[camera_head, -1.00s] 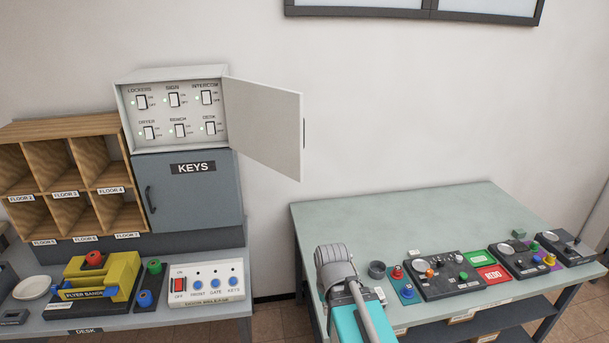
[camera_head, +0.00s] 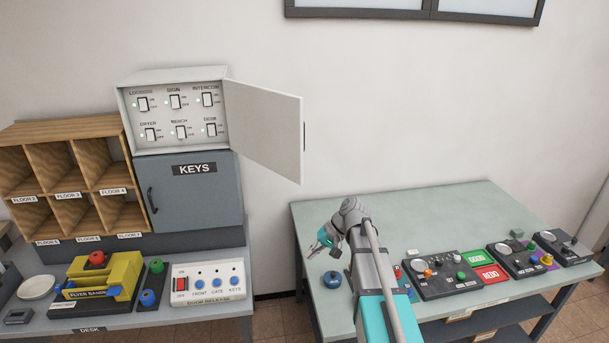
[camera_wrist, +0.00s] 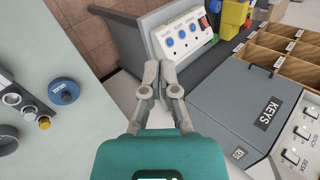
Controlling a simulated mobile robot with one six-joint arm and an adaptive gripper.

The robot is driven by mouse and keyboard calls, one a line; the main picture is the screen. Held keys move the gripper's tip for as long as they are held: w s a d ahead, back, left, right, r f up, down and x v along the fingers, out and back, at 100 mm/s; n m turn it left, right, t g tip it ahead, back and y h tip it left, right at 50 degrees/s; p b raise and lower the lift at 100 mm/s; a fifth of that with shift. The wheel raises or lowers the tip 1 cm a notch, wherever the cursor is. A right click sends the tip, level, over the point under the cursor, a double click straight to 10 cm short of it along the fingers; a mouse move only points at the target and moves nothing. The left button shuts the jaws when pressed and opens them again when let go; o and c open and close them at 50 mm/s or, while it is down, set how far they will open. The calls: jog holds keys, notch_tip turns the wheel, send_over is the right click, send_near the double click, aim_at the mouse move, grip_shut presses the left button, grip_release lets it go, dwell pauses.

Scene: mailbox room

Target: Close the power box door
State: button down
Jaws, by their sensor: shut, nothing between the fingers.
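The power box (camera_head: 123,118) is a light grey box with several labelled switches, on top of the grey KEYS cabinet (camera_head: 190,205). Its door (camera_head: 265,125) is swung wide open to the right, with a dark handle strip on its outer edge. My gripper (camera_head: 316,250) is over the left part of the green table, below and to the right of the door, and apart from it. In the wrist view my gripper (camera_wrist: 161,68) has its fingers together and empty. There the KEYS cabinet (camera_wrist: 240,105) and a few switches of the power box (camera_wrist: 296,145) show at right; the door is not seen.
The green table (camera_head: 430,215) holds a blue round knob (camera_head: 331,280) near my gripper and several control panels (camera_head: 445,275) to the right. The desk has a door release panel (camera_head: 208,283) and a yellow device (camera_head: 105,275). Wooden cubbies (camera_head: 65,170) stand left. The wall right of the door is clear.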

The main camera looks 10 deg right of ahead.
jog(key=w+d+r+t+y+p, duration=0.2)
jog(key=w+d+r+t+y, duration=0.1)
jog(key=w+d+r+y, duration=0.6)
jog(key=w+d+r, duration=0.4)
jog(key=w+r, duration=0.3)
jog(key=r, duration=0.1)
jog(key=shift+d+y+p, duration=0.25)
jog(key=shift+y+p, duration=0.05)
jog(key=shift+p, duration=0.05)
jog(key=shift+w+a, duration=0.15)
jog(key=a, duration=1.3)
jog(key=shift+s, duration=0.35)
